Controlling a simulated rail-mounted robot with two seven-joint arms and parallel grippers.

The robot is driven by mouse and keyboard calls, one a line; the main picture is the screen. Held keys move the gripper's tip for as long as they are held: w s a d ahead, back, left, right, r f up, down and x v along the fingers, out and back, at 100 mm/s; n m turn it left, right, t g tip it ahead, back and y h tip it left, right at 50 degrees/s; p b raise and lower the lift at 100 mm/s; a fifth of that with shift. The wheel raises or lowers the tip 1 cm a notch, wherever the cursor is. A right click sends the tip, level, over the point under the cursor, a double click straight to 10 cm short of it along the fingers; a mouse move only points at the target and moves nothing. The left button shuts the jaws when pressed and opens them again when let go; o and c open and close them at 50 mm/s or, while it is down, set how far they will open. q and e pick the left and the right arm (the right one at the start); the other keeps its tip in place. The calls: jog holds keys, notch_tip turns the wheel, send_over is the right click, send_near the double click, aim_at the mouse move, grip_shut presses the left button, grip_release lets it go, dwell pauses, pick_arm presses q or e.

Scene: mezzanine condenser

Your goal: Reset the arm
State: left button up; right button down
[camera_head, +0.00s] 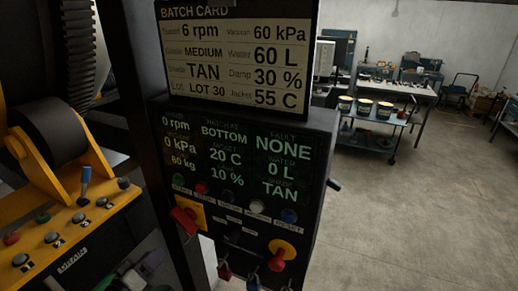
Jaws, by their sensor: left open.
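My left gripper (134,270) is low at the left, partly cut off by the bottom edge. It is open, and I see nothing between its fingers. It is left of and below the dark control panel (322,150) and apart from its buttons. A blue button (289,215) sits at the right end of the panel's button row, with a RESET label under it. The display (232,160) reads fault NONE, 0 rpm, 0 kPa, water 0 L and jacket 20 C. My right gripper is out of view.
A batch card (235,60) stands above the panel. Red handles and hanging padlocks (224,270) stick out below the buttons. A yellow console (60,240) with a blue-tipped lever (85,182) is at left.

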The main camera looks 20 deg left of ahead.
pick_arm(q)
jog(key=s+d+f+m+g+y, duration=0.3)
jog(key=s+f+m+g+y, duration=0.1)
jog(key=s+f+m+g, duration=0.4)
jog(key=s+d+f+m+g+h, duration=0.1)
jog(key=s+d+f+g, duration=0.25)
jog(key=s+d, duration=0.55)
jog(key=s+d+f+g+h, duration=0.1)
jog(key=s+d+f+g, duration=0.2)
jog(key=s+d+f, duration=0.55)
jog(key=w+a+p+v, duration=0.1)
jog(key=w+p+v, duration=0.1)
jog(key=p+v, duration=1.1)
jog(key=v, duration=0.3)
jog(key=shift+r, duration=0.3)
jog(key=shift+w+a, duration=0.1)
